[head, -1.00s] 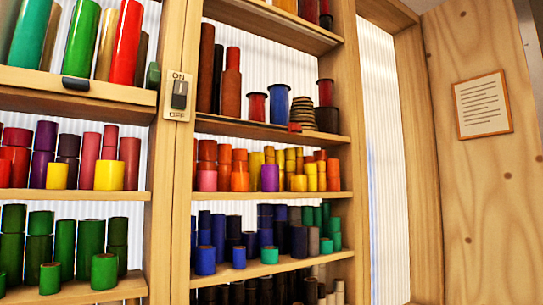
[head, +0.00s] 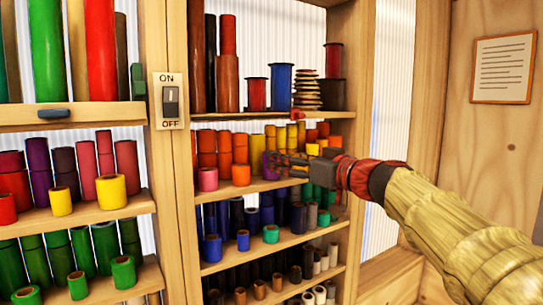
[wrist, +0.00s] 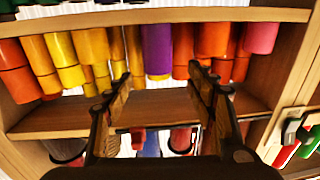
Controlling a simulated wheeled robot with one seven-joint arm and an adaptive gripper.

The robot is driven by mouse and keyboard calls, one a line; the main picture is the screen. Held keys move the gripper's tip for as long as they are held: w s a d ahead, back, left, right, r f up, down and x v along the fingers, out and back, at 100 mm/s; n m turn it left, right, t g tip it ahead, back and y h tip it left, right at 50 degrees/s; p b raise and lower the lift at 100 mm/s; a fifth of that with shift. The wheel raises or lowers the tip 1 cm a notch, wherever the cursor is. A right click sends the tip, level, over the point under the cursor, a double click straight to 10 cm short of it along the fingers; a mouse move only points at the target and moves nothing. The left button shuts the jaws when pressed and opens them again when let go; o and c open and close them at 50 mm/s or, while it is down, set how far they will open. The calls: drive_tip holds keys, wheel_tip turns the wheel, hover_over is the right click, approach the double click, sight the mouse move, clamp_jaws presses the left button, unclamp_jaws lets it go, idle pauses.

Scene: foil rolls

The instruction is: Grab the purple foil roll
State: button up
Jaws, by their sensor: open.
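The purple foil roll (head: 269,165) stands at the front of the middle shelf in the head view, partly hidden by my gripper's fingers. In the wrist view, which looks upside down, the purple roll (wrist: 157,50) is upper centre, beyond the fingertips and lined up with the gap between them. My gripper (wrist: 159,76) is open, with nothing between its fingers. In the head view my gripper (head: 286,165) reaches in from the right at the height of that shelf. I cannot tell the exact distance left to the roll.
Orange rolls (head: 240,174) and yellow rolls (wrist: 92,45) stand close on both sides of the purple one. A shelf above (head: 230,116) holds spools and tall rolls. A wooden post with a switch (head: 169,101) is to the left. Darker purple rolls (head: 39,170) stand on the left shelf.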

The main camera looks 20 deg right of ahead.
drive_tip(key=p+x, duration=0.1)
drive_tip(key=x, duration=0.2)
drive_tip(key=p+x, duration=0.2)
drive_tip(key=x, duration=0.1)
drive_tip(key=shift+w+p, duration=0.3)
drive_tip(key=shift+w, duration=0.15)
drive_tip(key=shift+w+a, duration=0.15)
drive_tip(key=shift+w, duration=0.25)
drive_tip(key=shift+s, duration=0.15)
drive_tip(key=shift+c, duration=0.5)
drive_tip(key=c, duration=1.2)
